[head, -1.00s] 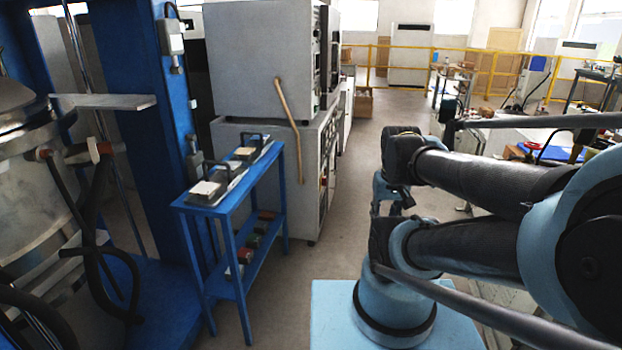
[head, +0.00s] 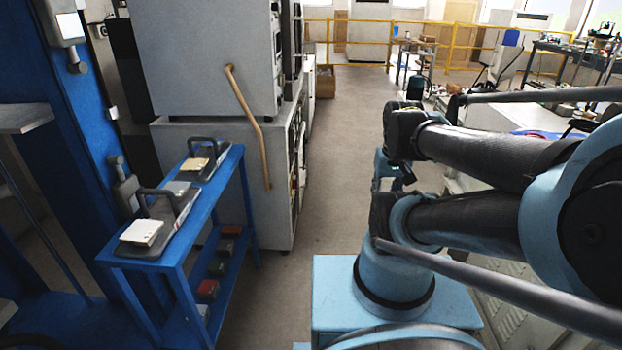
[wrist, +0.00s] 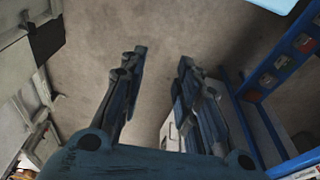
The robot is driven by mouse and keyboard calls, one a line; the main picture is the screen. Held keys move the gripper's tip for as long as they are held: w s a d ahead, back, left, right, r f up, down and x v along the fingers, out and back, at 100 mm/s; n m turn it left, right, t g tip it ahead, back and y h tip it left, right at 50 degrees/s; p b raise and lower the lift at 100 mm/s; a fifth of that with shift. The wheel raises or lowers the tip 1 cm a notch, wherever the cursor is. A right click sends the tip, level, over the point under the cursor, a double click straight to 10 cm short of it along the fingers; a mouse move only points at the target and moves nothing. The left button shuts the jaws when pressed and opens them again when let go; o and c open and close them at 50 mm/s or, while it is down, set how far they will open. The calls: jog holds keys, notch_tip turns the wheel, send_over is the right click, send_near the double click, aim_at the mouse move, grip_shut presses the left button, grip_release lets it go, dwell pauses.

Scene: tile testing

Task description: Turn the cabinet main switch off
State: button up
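A tall grey cabinet (head: 200,50) stands left of centre in the head view, on a wider grey lower unit (head: 218,165) with a tan bar across its side. Its narrow front (head: 297,150) faces right and is seen at a steep angle. I cannot make out a main switch on it. My gripper (wrist: 162,56) shows in the wrist view with its two dark fingers apart and nothing between them, above the bare floor. It is well apart from the cabinet. My folded arm fills the right of the head view.
A blue stand (head: 235,180) with several small blocks and handled plates is close on the left, before the cabinet. A blue frame (head: 75,120) rises at far left. The grey floor aisle (head: 345,130) is clear ahead, up to a yellow railing (head: 385,65).

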jog(key=shift+w+d, duration=0.2)
